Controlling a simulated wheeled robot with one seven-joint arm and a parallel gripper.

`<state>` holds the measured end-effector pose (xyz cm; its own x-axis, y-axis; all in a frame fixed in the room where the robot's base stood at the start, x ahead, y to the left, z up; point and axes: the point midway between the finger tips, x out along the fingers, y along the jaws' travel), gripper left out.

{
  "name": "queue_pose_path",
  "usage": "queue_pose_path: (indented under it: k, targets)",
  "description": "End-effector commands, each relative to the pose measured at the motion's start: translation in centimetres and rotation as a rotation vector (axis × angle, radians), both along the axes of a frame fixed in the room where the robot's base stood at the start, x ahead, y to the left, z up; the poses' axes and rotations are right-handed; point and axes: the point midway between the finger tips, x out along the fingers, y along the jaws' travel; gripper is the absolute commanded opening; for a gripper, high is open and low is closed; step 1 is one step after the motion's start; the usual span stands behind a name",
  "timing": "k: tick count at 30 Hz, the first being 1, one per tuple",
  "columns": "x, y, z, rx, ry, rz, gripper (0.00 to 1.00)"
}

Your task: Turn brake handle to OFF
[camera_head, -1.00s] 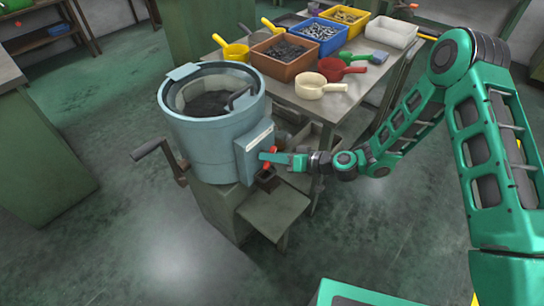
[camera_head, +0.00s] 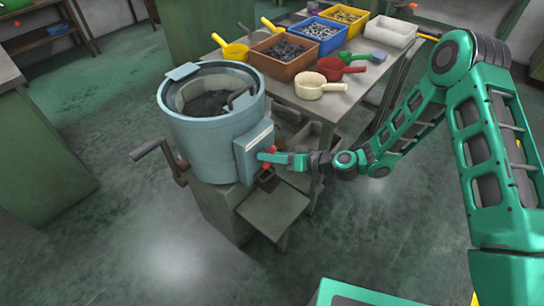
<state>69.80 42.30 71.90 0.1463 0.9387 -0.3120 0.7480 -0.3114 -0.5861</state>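A blue-grey drum-shaped machine (camera_head: 205,125) stands on a green base at left centre. A flat box with a pale label strip (camera_head: 250,150) is on its right side. A small red handle (camera_head: 272,149) shows at that box, partly hidden by my gripper (camera_head: 266,157). The green fingertip of my gripper is right at the red handle, with a bit of red above it and a bit below it. I cannot tell whether the fingers touch or grasp the handle, or how far apart they are. Any OFF marking is too small to read.
A crank (camera_head: 152,149) sticks out on the machine's left. A sloped chute (camera_head: 275,212) juts out below the box. Behind is a table (camera_head: 345,100) with bins of parts and scoops. The floor in front is clear.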

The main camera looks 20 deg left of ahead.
Motion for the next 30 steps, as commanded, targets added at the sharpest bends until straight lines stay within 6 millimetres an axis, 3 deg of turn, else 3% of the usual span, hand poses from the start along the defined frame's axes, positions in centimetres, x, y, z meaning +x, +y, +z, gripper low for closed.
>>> queue_pose_path:
  k: [5,18,30]
  targets:
    - [-0.1,-1.6,0.5,-0.001,0.002,-0.004,0.36]
    - [-1.2,-8.7,2.8,-0.002,0.001,-0.003,0.36]
    - [-1.5,-10.1,3.2,-0.001,0.002,-0.001,0.36]
